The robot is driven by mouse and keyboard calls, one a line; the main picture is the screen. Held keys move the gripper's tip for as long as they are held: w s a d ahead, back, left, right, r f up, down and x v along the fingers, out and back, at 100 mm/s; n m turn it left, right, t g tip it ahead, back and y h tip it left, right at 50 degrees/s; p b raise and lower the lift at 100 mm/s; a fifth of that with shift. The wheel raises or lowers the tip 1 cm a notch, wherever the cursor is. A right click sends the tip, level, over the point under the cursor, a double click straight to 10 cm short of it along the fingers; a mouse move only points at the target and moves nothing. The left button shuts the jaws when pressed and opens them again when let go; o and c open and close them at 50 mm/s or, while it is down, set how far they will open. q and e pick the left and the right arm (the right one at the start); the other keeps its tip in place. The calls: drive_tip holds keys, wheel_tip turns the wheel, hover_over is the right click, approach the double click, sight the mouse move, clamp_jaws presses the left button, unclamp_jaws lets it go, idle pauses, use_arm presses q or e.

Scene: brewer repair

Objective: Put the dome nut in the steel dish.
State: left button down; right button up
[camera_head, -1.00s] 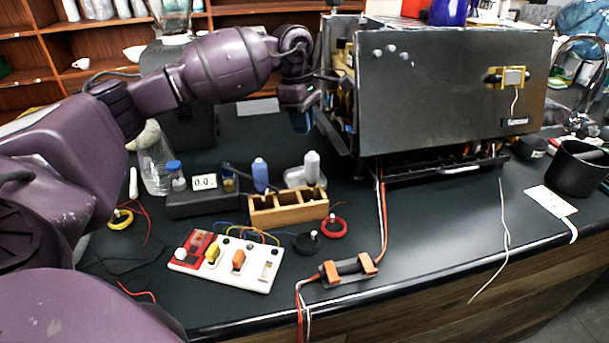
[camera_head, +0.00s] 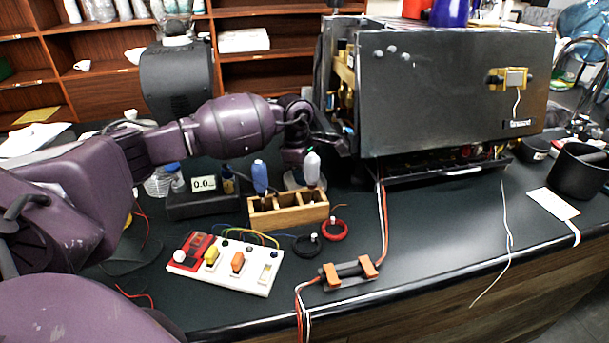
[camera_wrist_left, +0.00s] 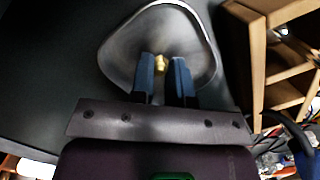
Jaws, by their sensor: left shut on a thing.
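The dome nut (camera_wrist_left: 161,63) is a small brass piece between my left gripper's blue fingertips in the left wrist view. My left gripper (camera_wrist_left: 164,66) is shut on it. The steel dish (camera_wrist_left: 120,55), a shallow rounded triangle, lies behind and around the fingertips in that view, so the nut is over the dish; the exact gap is hard to tell. In the head view the dish (camera_head: 291,181) shows only in part behind the wooden rack, with my left gripper (camera_head: 293,168) low above it. The nut is hidden there. My right gripper is not in view.
The steel machine (camera_head: 450,95) stands to the right.

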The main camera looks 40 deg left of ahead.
use_arm(q)
drive_tip(key=shift+f, duration=0.15)
drive_tip(key=shift+f, duration=0.15)
drive_tip(key=c, duration=1.1)
unclamp_jaws()
